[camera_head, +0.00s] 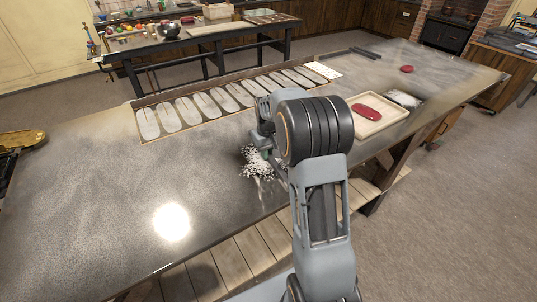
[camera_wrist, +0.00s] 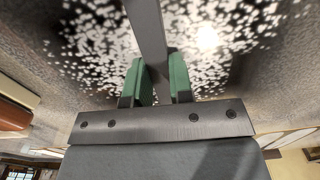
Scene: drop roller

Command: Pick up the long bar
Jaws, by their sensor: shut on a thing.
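A long grey bar (camera_wrist: 147,30) runs from the top edge of the wrist view down between the two green finger pads of my gripper (camera_wrist: 160,74). The gripper is shut on it. The bar's far end is out of the wrist view, so its full length cannot be seen. In the head view, my gripper (camera_head: 268,152) is low over the dark worktop, beside scattered white flakes (camera_head: 260,165). My arm hides most of the gripper there, and the held bar cannot be made out clearly.
A long rack of pale oval pieces (camera_head: 205,103) lies along the worktop's back edge. A cream tray (camera_head: 384,126) with a red piece (camera_head: 367,112) is to the right. Dark bars (camera_head: 365,52) lie farther back. The worktop's left (camera_head: 90,190) is mostly clear.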

